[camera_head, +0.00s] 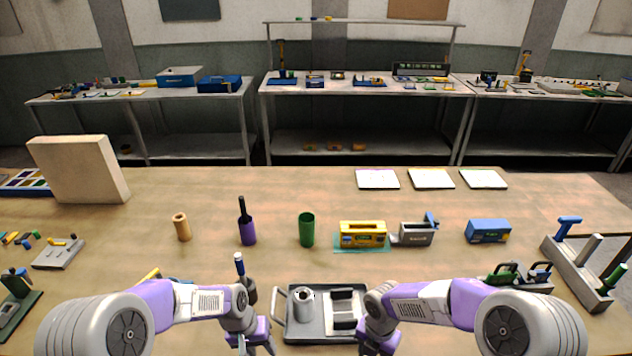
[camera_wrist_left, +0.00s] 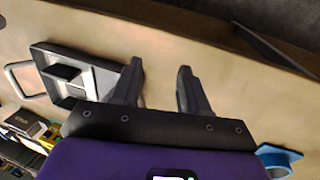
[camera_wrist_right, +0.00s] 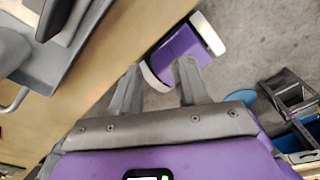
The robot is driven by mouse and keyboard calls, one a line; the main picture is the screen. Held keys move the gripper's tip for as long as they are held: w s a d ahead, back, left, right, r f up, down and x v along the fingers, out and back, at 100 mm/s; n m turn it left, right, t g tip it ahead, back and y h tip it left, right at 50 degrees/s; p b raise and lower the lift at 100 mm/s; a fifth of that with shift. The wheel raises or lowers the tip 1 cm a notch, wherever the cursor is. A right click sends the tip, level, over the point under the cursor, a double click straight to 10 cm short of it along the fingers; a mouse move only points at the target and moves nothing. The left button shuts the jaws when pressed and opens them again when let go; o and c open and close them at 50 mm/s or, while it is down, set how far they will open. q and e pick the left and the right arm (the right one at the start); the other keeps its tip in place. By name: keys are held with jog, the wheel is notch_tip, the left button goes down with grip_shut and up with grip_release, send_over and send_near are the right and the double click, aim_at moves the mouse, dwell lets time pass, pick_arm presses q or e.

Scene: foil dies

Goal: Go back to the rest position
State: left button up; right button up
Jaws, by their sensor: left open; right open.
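My left gripper (camera_wrist_left: 158,78) is open and empty in the left wrist view, its fingers apart over the tan table. In the head view my left arm's end is low, left of the grey tray (camera_head: 290,331). My right gripper (camera_wrist_right: 160,74) is open and empty in the right wrist view, near the table edge with floor beyond. In the head view it is low at the tray's right side, its fingertips not clear. The tray carries a metal cylinder (camera_head: 304,304) and a slotted block (camera_head: 345,309). It also shows in the left wrist view (camera_wrist_left: 101,72).
Across the table stand a tan tube (camera_head: 182,227), a purple holder (camera_head: 248,232), a green cup (camera_head: 307,230), a yellow box (camera_head: 363,235), a grey block (camera_head: 416,235) and a blue box (camera_head: 488,231). A rack (camera_head: 577,273) is at right.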

pick_arm(q)
jog(key=s+d+f+n+b, duration=0.1)
jog(key=s+d+f, duration=0.1)
jog(key=s+f, duration=0.5)
jog(key=s+d+f+n+h+b, duration=0.1)
jog(key=s+d+f+b, duration=0.1)
jog(key=s+f, duration=0.6)
notch_tip(320, 180, down, 6)
jog(key=shift+s+t+h, duration=0.3)
pick_arm(e)
jog(key=s+a+f+m+y, duration=0.1)
jog(key=s+f+m, duration=0.3)
jog(key=m, duration=0.6)
jog(key=s+a+f+m+t+y, duration=0.1)
jog(key=s+f+m, duration=0.4)
jog(key=f+m, duration=0.4)
jog(key=s+a+f+m+y, duration=0.2)
jog(key=s+f+m, duration=0.3)
jog(key=m, duration=0.8)
notch_tip(320, 180, down, 2)
jog(key=shift+s+f, duration=0.15)
jog(key=shift+f, duration=0.1)
jog(key=shift+a, duration=0.1)
